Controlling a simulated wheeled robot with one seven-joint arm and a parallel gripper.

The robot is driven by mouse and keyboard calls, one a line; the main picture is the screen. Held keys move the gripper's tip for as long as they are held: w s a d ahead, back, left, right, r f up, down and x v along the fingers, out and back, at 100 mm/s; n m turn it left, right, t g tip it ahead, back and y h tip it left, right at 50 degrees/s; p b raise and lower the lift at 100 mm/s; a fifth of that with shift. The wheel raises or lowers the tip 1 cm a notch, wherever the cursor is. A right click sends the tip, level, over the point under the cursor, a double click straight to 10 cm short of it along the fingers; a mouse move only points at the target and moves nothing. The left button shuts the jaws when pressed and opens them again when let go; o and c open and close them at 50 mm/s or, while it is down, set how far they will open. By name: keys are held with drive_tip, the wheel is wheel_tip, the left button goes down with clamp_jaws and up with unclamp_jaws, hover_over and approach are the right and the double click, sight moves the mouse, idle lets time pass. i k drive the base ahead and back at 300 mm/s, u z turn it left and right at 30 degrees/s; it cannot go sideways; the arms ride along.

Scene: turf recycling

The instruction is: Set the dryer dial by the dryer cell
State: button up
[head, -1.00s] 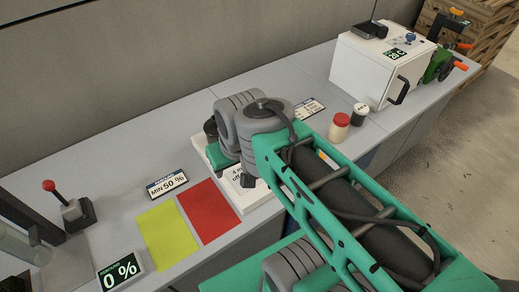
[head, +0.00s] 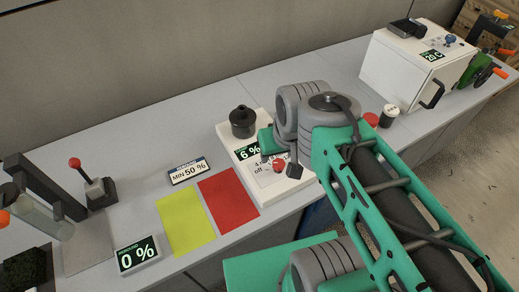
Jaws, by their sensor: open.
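A white box-shaped unit (head: 410,66) with a black handle, likely the dryer cell, stands at the far right of the bench. A small green display sits on its top, with a small blue knob (head: 449,39) behind it that may be the dial. My gripper (head: 280,168) is mostly hidden by my own wrist; it is over the white plate (head: 232,135), left of and well apart from the box. It is open, and no held object shows.
The white plate bears a black round fixture (head: 243,122) and a display reading 6 %. Red and yellow sheets (head: 229,201) lie left of it. The back bench strip is clear.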

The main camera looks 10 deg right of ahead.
sight(278, 164)
drive_tip(key=z, duration=0.3)
drive_tip(key=k, duration=1.05)
drive_tip(key=z, duration=1.5)
drive_tip(key=i, duration=0.75)
drive_tip(key=u, duration=0.75)
drive_tip(key=i, duration=0.4)
drive_tip(key=u, duration=2.3)
drive_tip(key=i, duration=0.2)
drive_tip(key=u, duration=0.4)
